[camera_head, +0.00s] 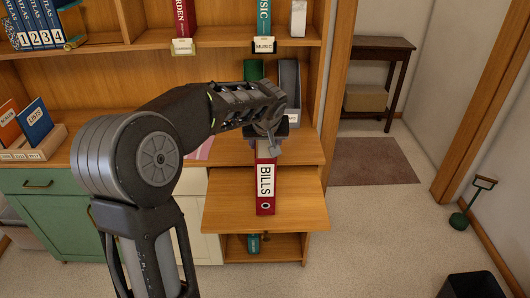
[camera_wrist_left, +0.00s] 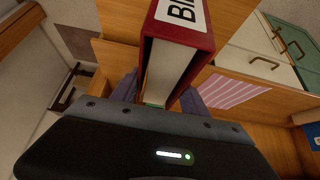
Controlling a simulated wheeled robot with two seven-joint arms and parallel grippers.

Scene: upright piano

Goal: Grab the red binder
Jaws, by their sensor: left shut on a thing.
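The red binder (camera_head: 265,190) has a white BILLS label and stands over the pulled-out wooden shelf board, its spine facing me. In the left wrist view the binder (camera_wrist_left: 181,45) shows its red covers and pale inside from close up. My left gripper (camera_head: 264,148) is at the binder's top end, shut on it. Its dark fingers lie on both sides of the binder in the left wrist view. I cannot tell whether the binder's bottom touches the board. My right gripper is not in view.
The pull-out board (camera_head: 225,212) is bare around the binder. A grey file holder (camera_head: 289,88) and a green binder (camera_head: 253,70) stand behind the gripper. A teal thing (camera_head: 253,243) lies in the lower compartment. A book box (camera_head: 40,146) is at left. The floor at right is mostly free.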

